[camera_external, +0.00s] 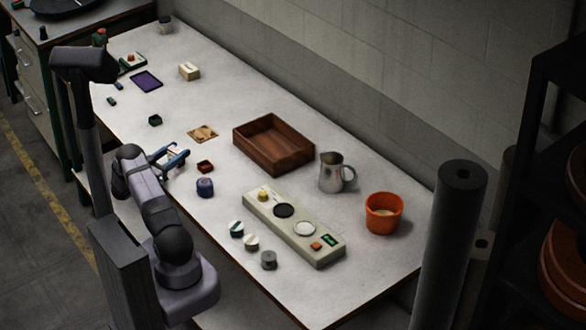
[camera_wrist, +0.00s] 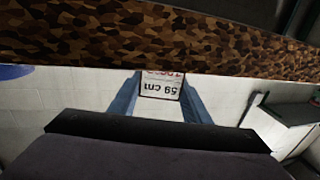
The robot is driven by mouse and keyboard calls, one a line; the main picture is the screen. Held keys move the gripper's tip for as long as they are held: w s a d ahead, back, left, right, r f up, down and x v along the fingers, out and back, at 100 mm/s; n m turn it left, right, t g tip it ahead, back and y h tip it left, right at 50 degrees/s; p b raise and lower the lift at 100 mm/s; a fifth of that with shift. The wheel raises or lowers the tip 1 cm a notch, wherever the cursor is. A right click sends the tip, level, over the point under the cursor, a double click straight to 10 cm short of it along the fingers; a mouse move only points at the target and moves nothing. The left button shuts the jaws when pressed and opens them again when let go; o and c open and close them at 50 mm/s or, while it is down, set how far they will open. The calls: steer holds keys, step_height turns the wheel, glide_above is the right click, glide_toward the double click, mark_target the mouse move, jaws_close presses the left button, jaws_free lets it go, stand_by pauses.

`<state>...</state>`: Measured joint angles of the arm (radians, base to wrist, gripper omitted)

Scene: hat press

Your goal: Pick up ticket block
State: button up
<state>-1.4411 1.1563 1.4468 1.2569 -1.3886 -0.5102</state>
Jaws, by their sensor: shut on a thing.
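The ticket block is a small white block with a dark edge. In the wrist view the ticket block (camera_wrist: 161,88) sits between the two blue fingers of my gripper (camera_wrist: 160,84), and its face reads "59 cm" upside down with red print above. My gripper is shut on it. In the external view my gripper (camera_external: 174,156) is over the left edge of the table, with the white of the block (camera_external: 175,152) showing between its fingers. I cannot tell how far the block is above the table.
A small dark red box (camera_external: 205,167) and a blue round tin (camera_external: 205,187) stand close to the right of my gripper. A patterned square (camera_external: 203,133) lies behind. A wooden tray (camera_external: 272,145), metal jug (camera_external: 334,173), button panel (camera_external: 293,228) and orange pot (camera_external: 383,213) stand farther right.

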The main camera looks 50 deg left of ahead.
mark_target(176, 149)
step_height(176, 149, up, 9)
steer(key=shift+r+b, duration=0.1)
steer(key=shift+b, duration=0.6)
steer(key=shift+w, duration=0.1)
